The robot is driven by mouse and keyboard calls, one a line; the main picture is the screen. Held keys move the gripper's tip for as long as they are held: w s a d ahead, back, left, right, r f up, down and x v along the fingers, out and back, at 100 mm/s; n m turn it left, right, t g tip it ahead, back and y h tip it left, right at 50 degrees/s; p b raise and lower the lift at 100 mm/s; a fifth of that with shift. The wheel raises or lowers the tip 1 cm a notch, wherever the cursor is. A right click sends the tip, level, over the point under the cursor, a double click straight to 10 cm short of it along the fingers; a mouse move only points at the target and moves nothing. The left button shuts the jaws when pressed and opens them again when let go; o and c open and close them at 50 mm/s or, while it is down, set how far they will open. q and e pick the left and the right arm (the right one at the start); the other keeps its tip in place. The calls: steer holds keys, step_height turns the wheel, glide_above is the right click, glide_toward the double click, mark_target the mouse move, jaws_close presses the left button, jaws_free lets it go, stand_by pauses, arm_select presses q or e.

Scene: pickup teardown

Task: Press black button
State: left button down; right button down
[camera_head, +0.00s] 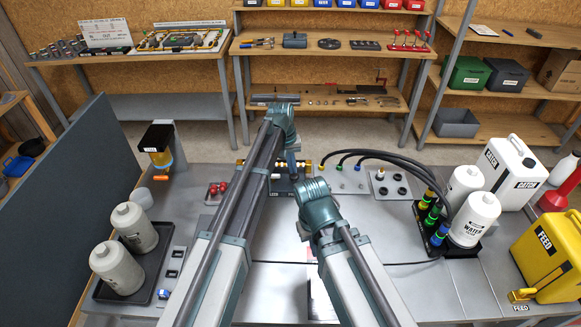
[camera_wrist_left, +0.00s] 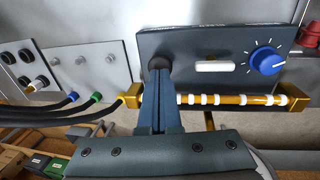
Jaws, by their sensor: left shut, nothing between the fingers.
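The black button (camera_wrist_left: 157,62) is a dark round cap at the left end of a dark control panel (camera_wrist_left: 215,45) in the left wrist view. My left gripper (camera_wrist_left: 161,74) is shut and empty, its fingertips right at the button and covering part of it. I cannot tell whether they touch it. The panel also carries a white rectangle (camera_wrist_left: 215,66) and a blue knob (camera_wrist_left: 267,60). In the head view my left gripper (camera_head: 292,172) points down at the panel (camera_head: 283,186), which my arm partly hides. My right arm is in the head view, but its gripper is not visible.
A brass tube with white bands (camera_wrist_left: 215,99) runs along the panel's edge, close to my left fingers. Black hoses (camera_head: 385,155) lead right to bottles (camera_head: 474,220). A yellow feed can (camera_head: 548,258) stands at the right edge. Grey bottles (camera_head: 117,267) stand at left.

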mark_target(293, 176)
arm_select(q)
steer(key=shift+f, duration=0.5)
arm_select(e)
steer(key=shift+f, duration=0.55)
